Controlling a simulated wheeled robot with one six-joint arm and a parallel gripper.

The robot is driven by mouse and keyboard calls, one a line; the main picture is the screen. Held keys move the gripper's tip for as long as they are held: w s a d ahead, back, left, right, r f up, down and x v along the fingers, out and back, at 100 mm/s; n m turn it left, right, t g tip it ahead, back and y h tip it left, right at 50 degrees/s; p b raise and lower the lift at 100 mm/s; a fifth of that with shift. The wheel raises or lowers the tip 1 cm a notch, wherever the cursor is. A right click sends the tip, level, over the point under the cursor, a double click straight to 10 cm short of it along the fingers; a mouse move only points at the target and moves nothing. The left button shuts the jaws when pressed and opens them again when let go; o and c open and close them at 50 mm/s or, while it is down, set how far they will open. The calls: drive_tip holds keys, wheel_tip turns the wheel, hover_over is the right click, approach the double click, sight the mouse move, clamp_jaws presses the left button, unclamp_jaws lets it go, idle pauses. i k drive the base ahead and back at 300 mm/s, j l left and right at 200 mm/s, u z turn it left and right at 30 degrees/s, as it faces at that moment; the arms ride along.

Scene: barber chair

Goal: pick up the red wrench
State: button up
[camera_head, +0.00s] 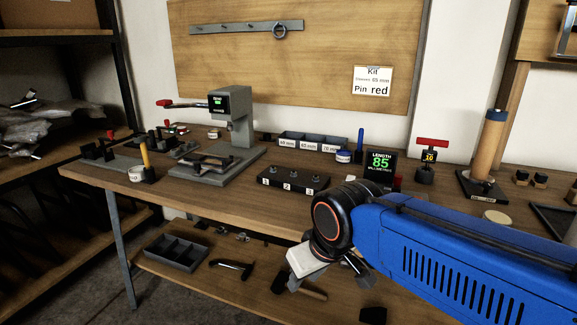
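A tool with a red T-shaped crossbar (432,142) stands upright at the right of the workbench, on a dark base with a yellow "10" display. It is the clearest red hand tool in view; I cannot tell for sure that it is the red wrench. My blue arm reaches in from the right, in front of the bench. My gripper (302,268) hangs at the bench's front edge, left of and nearer than the red tool, apart from it. Its fingers are partly hidden and small, so their opening is unclear.

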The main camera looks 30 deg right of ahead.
sight(429, 156)
drive_tip(key=i+j+z, duration=0.1)
drive_tip(key=j+z, duration=0.8)
